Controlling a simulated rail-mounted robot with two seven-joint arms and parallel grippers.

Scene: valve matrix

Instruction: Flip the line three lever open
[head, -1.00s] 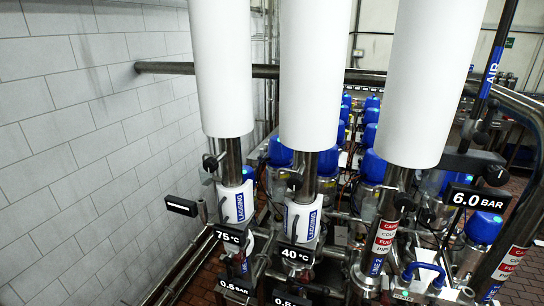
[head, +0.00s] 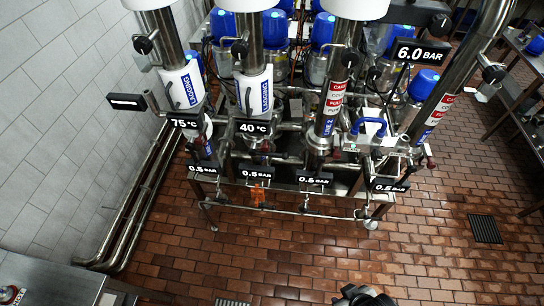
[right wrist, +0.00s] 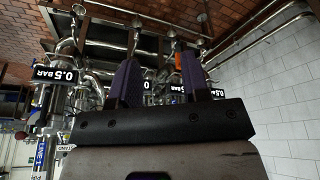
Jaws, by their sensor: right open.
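The valve rack carries several upright pipes. A blue LINE 1 label (right wrist: 42,155) shows at the left of the right wrist view, on the pipe at the head view's right. The label (head: 323,126) on the pipe left of it seems to read LINE 2. The 40 °C pipe (head: 252,90) is one further left, with a 0.5 BAR display (head: 256,174) and a small orange part (head: 258,194) below. I cannot make out a line three label or its lever position. My right gripper (head: 365,297) is low at the bottom edge, apart from the rack; its purple fingers (right wrist: 160,75) are open and empty.
Other 0.5 BAR displays (head: 314,179) line the rack front, above a thin horizontal pipe (head: 285,209). A tiled wall (head: 50,110) and floor pipes (head: 135,215) are at left. A steel table (head: 50,280) is at lower left.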

